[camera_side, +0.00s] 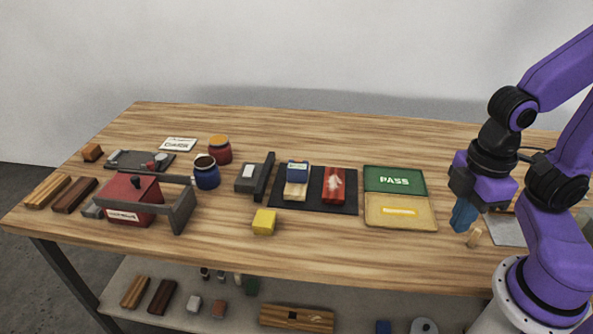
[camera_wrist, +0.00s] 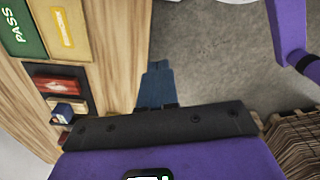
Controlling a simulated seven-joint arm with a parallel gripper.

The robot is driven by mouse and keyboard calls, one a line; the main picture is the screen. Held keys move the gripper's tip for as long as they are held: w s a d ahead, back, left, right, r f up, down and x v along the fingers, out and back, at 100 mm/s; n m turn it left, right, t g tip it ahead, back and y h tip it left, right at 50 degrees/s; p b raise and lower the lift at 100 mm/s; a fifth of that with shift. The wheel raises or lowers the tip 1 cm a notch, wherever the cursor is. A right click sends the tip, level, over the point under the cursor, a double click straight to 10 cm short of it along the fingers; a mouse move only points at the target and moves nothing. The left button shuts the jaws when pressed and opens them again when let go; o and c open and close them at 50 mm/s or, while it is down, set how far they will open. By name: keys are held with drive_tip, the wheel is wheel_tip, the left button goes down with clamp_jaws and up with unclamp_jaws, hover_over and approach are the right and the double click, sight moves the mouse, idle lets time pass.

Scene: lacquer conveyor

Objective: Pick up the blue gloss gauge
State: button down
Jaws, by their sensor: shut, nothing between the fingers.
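A small block with a blue top, which looks like the blue gloss gauge (camera_side: 297,167), stands on a dark mat (camera_side: 314,207) near the table's middle; a pale wooden piece shows at its front. In the wrist view the gauge (camera_wrist: 63,111) is at the left, beside a red block. My gripper (camera_side: 461,228), with blue fingers, is well to the right of it, above the table's right part, pointing down. In the wrist view the fingers (camera_wrist: 158,66) are together and empty, with grey floor behind them.
A red block (camera_side: 334,184) lies right of the gauge on the mat. A dark grey stand (camera_side: 264,177) is close on its left. A green PASS panel and yellow panel (camera_side: 399,180) lie between mat and gripper. A yellow cube (camera_side: 264,222) sits in front; a small wooden peg (camera_side: 474,238) stands near my fingers.

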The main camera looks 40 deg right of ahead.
idle(0.4)
drive_tip(key=shift+c, duration=0.8)
unclamp_jaws()
drive_tip(key=n+t+h, duration=1)
drive_tip(key=n, duration=0.4)
approach(296, 171)
drive_tip(key=x, duration=1.2)
drive_tip(key=shift+w+d+f, duration=0.1)
drive_tip(key=shift+d, duration=0.15)
